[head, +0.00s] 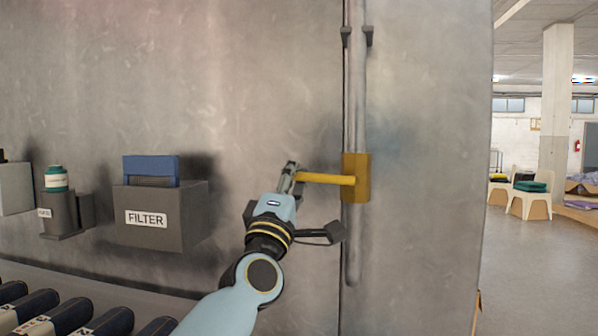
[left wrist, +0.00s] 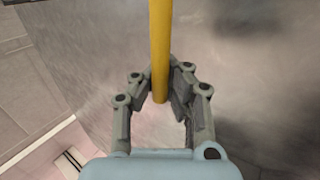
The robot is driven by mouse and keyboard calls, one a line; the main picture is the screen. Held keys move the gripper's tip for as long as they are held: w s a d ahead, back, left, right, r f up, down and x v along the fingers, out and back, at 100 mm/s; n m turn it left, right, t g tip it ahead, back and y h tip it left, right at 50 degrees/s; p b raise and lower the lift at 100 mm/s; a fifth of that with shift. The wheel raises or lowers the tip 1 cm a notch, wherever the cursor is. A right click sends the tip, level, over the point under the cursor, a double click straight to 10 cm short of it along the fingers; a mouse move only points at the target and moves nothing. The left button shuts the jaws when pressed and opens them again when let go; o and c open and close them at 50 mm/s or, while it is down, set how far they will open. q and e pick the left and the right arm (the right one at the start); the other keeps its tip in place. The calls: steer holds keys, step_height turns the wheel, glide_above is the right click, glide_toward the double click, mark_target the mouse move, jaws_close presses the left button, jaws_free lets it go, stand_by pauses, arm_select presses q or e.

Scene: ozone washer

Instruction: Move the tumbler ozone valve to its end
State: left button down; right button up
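The ozone valve is a yellow block (head: 356,178) on a vertical pipe on the grey wall, with a yellow handle (head: 325,178) sticking out level to the left. My left gripper (head: 289,178) is at the free left end of the handle. In the left wrist view the handle (left wrist: 160,50) comes down between the two fingers (left wrist: 160,92), with its end inside the grip. The left finger looks close to the handle and the right one touches or nearly touches it; I cannot tell whether they press on it. My right gripper is not in view.
A grey box labelled FILTER (head: 160,215) with a blue insert is on the wall at left. A bottle in a holder (head: 57,205) is further left. Dark rollers (head: 75,315) lie at lower left. Open floor (head: 545,265) is at right.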

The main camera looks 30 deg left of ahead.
arm_select(q)
steer(key=shift+f+n+y, duration=0.55)
steer(key=shift+n+y, duration=0.05)
steer(key=shift+n, duration=0.1)
steer(key=shift+f+n+b, duration=0.2)
steer(key=shift+n+b, duration=0.1)
steer(key=shift+f+y, duration=0.1)
steer(key=shift+y, duration=0.3)
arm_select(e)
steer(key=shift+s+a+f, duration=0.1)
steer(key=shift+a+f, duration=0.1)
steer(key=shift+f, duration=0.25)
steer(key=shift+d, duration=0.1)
arm_select(q)
steer(key=c, duration=1.6)
jaws_free()
steer(key=shift+s, duration=0.25)
steer(key=shift+o, duration=0.2)
steer(key=shift+w+r, duration=0.1)
steer(key=shift+r, duration=0.1)
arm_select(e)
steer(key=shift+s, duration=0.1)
arm_select(q)
steer(key=v, duration=1.2)
steer(key=shift+r, duration=0.1)
